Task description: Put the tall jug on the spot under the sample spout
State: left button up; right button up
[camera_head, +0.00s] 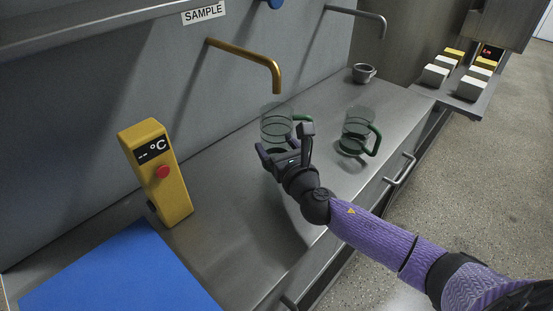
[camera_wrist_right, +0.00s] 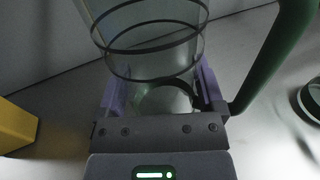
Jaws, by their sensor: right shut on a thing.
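The tall jug (camera_head: 276,122), clear with dark rings and a green handle, is below the brass sample spout (camera_head: 277,78) in the head view. My right gripper (camera_head: 283,153) is shut on its lower part. In the wrist view the jug (camera_wrist_right: 150,40) stands between my fingers, with its green handle (camera_wrist_right: 272,58) to the right. The spot under the spout is hidden by the jug and gripper. I cannot tell whether the jug's base touches the counter. My left gripper is not in view.
A second clear jug (camera_head: 357,128) with a green handle stands to the right on the steel counter (camera_head: 225,185). A yellow thermometer unit (camera_head: 158,175) and a blue mat (camera_head: 120,275) are on the left. A small metal cup (camera_head: 363,73) stands farther back under a grey spout (camera_head: 365,15).

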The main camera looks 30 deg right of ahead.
notch_tip(320, 180, down, 3)
jog(key=shift+f+b, duration=0.15)
jog(key=shift+b, duration=0.7)
jog(key=shift+r, duration=0.3)
jog(key=shift+f, duration=0.15)
jog(key=o, duration=1.2)
jog(key=shift+c, duration=0.2)
